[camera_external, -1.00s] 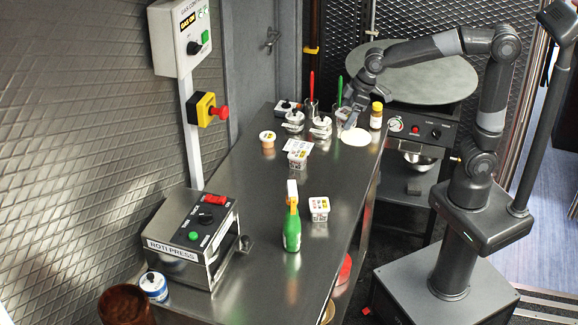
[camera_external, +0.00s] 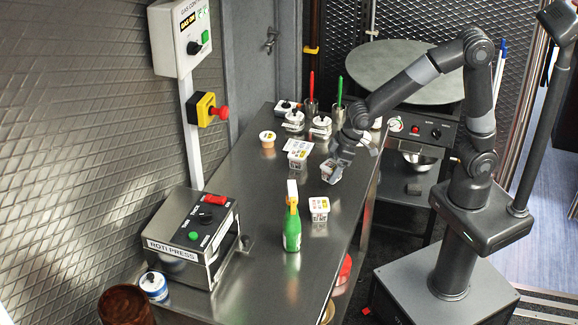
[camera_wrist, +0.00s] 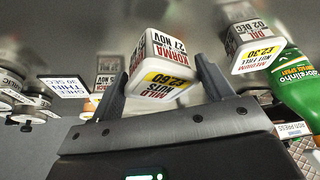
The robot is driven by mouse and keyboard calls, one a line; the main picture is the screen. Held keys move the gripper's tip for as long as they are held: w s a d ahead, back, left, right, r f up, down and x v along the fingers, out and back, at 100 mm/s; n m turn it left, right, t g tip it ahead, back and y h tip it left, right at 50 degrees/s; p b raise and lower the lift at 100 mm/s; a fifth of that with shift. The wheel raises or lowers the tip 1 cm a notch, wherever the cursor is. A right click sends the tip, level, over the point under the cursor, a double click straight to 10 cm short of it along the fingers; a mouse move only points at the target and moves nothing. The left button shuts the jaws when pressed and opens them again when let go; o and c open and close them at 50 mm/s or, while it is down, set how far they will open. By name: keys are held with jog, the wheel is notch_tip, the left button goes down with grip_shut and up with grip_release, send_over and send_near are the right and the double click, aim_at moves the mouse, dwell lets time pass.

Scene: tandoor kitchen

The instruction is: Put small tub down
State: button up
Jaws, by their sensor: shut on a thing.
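My gripper (camera_external: 337,172) is shut on a small white tub (camera_external: 328,167) with printed labels, over the steel counter (camera_external: 255,215) just right of its middle. In the wrist view the small tub (camera_wrist: 168,62) sits tilted between the two fingers, its yellow price label facing the camera. I cannot tell whether its base touches the counter. A similar white tub (camera_external: 319,207) stands nearer the front, apart from my gripper; it also shows at upper right in the wrist view (camera_wrist: 248,50).
A green bottle (camera_external: 292,232) stands left of the front tub. Another tub (camera_external: 297,158) with a card, a round tub (camera_external: 267,140) and lidded jars (camera_external: 320,128) stand farther back. The roti press (camera_external: 195,240) is at front left. Bare counter lies between press and bottle.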

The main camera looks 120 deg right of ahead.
jog(key=shift+f, duration=2)
jog(key=o, duration=1.1)
jog(key=shift+f, duration=0.15)
jog(key=shift+c, duration=0.2)
jog(key=shift+s+a+r, duration=0.1)
jog(key=shift+r, duration=0.55)
jog(key=v, duration=1.1)
jog(key=s+a+r+n+y, duration=0.1)
jog(key=s+a+r+n, duration=0.1)
jog(key=s+a, duration=0.6)
jog(key=s+a+r+n+t, duration=0.1)
jog(key=s+a+r, duration=0.3)
jog(key=s+a, duration=0.4)
jog(key=s+n, duration=0.1)
jog(key=s, duration=0.1)
jog(key=shift+s+y, duration=0.4)
